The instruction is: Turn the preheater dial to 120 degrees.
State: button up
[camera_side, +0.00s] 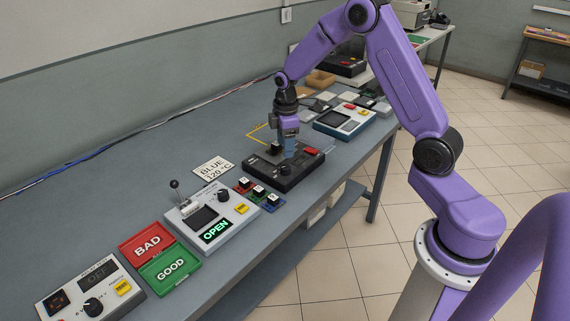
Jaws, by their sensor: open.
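A white unit at the bottom left, which appears to be the preheater (62,291), has a black dial (93,307), a dark display that seems to read OFF (97,275) and a yellow button (123,288). Its lettering is too small to read surely, and its lower edge is cut off by the frame. A white card (214,168) reads BLUE 120 °C. My gripper (289,152) points down over the black box (262,170), far from the white unit. Its jaws are open; whether they touch the box is unclear.
Red BAD (147,248) and green GOOD (169,269) trays lie beside the white unit. A lever press (185,213) with a green OPEN display stands past them. The bench's wall side is mostly clear.

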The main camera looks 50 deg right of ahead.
aim_at(285, 166)
notch_tip(285, 166, down, 8)
jog(key=shift+w+d, duration=0.1)
jog(key=shift+w, duration=0.05)
jog(key=shift+c, duration=0.2)
jog(key=c, duration=1)
